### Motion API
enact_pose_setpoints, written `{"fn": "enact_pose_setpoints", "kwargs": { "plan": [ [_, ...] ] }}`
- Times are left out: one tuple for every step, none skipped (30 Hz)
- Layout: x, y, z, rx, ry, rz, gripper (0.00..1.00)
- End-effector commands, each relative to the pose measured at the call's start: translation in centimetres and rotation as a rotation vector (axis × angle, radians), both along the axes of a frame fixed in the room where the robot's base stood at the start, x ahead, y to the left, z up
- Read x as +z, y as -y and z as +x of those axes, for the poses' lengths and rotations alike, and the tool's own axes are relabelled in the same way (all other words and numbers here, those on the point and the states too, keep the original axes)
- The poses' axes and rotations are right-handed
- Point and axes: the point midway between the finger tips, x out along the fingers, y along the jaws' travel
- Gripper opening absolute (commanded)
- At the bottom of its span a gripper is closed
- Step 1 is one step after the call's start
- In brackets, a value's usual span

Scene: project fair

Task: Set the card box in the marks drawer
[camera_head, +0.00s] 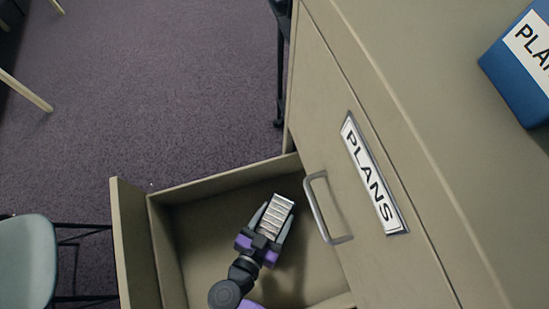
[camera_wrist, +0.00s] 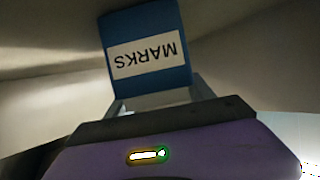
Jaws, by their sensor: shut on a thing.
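The card box (camera_head: 277,211) shows its ribbed, pale card tops in the head view. In the wrist view the card box (camera_wrist: 147,28) is blue with a white label reading MARKS, upside down in the picture. My gripper (camera_head: 272,222) is shut on it, one finger on each side. In the head view, box and gripper appear over or inside an open drawer (camera_head: 132,245). I cannot tell whether the box touches the drawer floor. The open drawer's own label is hidden.
Above the open drawer, a shut drawer with a handle (camera_head: 318,208) bears a PLANS label (camera_head: 372,175). A blue box labelled PLA... (camera_head: 515,75) stands on the cabinet top (camera_head: 430,70). A pale chair (camera_head: 27,260) is at the lower left. Carpet beyond is mostly clear.

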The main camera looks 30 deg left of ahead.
Motion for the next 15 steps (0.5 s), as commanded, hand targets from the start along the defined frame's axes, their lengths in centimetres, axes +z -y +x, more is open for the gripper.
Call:
{"fn": "enact_pose_setpoints", "kwargs": {
  "plan": [
    [-0.09,-0.04,-0.01,0.0,0.001,0.001,0.04],
    [-0.12,-0.03,0.0,0.0,0.001,0.001,0.04],
    [-0.12,-0.03,0.02,-0.001,0.001,0.002,0.04],
    [-0.11,-0.03,0.02,-0.001,0.001,0.002,0.04],
    [-0.11,-0.03,0.02,-0.001,0.001,0.002,0.04],
    [-0.1,-0.02,0.02,-0.001,0.001,0.002,0.04],
    [-0.1,-0.02,0.02,-0.001,0.001,0.002,0.04],
    [-0.12,-0.02,0.03,-0.001,0.001,0.002,0.04],
    [-0.2,-0.02,0.03,-0.001,0.001,0.002,0.04],
    [-0.3,-0.02,0.03,-0.001,0.001,0.002,0.04],
    [-0.4,-0.01,0.03,-0.001,0.001,0.002,0.04],
    [-0.5,0.0,0.03,-0.002,0.001,0.002,0.04],
    [-0.56,0.0,0.05,-0.002,0.001,0.002,0.04],
    [-0.5,0.02,0.03,-0.001,0.0,0.001,0.66],
    [-0.44,0.01,0.02,-0.001,0.0,0.001,0.73]
  ]
}}
